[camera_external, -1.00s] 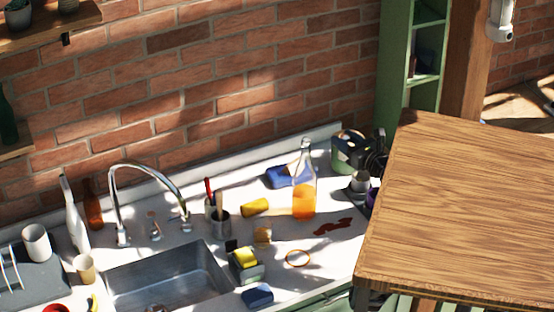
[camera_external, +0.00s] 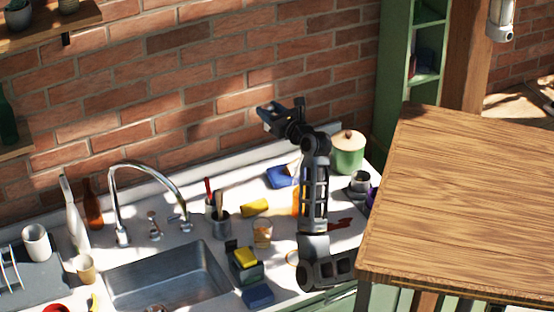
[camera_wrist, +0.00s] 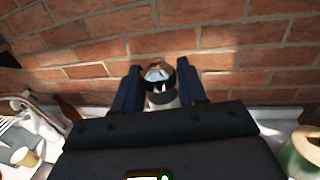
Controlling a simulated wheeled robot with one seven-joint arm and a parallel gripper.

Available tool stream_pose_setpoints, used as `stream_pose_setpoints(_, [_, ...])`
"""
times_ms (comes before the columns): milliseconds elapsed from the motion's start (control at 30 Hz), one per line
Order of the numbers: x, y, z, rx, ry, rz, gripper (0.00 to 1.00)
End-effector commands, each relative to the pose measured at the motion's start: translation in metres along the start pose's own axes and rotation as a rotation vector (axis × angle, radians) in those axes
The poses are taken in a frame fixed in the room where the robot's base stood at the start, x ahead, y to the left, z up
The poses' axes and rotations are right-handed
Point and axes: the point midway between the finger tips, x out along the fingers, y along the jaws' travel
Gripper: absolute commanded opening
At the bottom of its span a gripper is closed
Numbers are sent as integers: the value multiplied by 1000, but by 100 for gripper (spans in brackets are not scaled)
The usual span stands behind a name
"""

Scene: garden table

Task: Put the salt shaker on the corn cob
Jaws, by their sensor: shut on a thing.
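My gripper (camera_wrist: 160,82) is shut on a small shaker (camera_wrist: 158,76) with a shiny domed metal top, a black band and a pale body, which I take for the salt shaker. It is held between the two dark fingers, in front of the brick wall. In the external view my gripper (camera_external: 268,113) is raised above the back of the counter, and the shaker is too small to make out there. I cannot identify a corn cob for sure; a small yellow thing (camera_external: 95,302) lies at the lower left, cut by the frame edge.
A green pot with a wooden lid (camera_external: 347,152) stands at the counter's back right. An orange-filled bottle (camera_external: 297,200) is mostly hidden behind my arm. The sink (camera_external: 165,280), a utensil cup (camera_external: 221,225), a glass (camera_external: 262,233) and yellow sponges (camera_external: 255,208) crowd the counter. The wooden table (camera_external: 470,210) is bare.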

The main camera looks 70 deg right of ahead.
Motion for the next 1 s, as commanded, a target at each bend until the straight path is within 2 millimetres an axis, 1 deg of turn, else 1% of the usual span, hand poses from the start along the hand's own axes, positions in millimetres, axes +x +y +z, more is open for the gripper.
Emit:
stream_pose_setpoints(33, [8, 12, 0, 2, 1, 8, 9])
stream_pose_setpoints(100, [18, 24, -2, 2, 1, 12, 9])
stream_pose_setpoints(233, [32, 45, -4, 2, 0, 17, 9])
stream_pose_setpoints(267, [34, 48, -7, 1, 1, 17, 9])
stream_pose_setpoints(300, [32, 44, -18, -1, 5, 13, 9])
stream_pose_setpoints(433, [32, 43, -41, -1, 4, 12, 9])
stream_pose_setpoints(500, [32, 43, -58, -2, 6, 14, 9])
stream_pose_setpoints(567, [31, 43, -72, -1, 6, 13, 9])
stream_pose_setpoints(600, [32, 43, -86, -1, 8, 14, 9])
stream_pose_setpoints(667, [31, 43, -103, -1, 7, 13, 9])
stream_pose_setpoints(700, [31, 42, -118, -1, 9, 13, 9])
stream_pose_setpoints(767, [31, 42, -136, -1, 8, 13, 9])
stream_pose_setpoints(800, [31, 42, -149, 0, 7, 14, 9])
stream_pose_setpoints(900, [31, 42, -170, 1, 4, 13, 9])
stream_pose_setpoints(1000, [32, 42, -183, 1, 2, 13, 9])
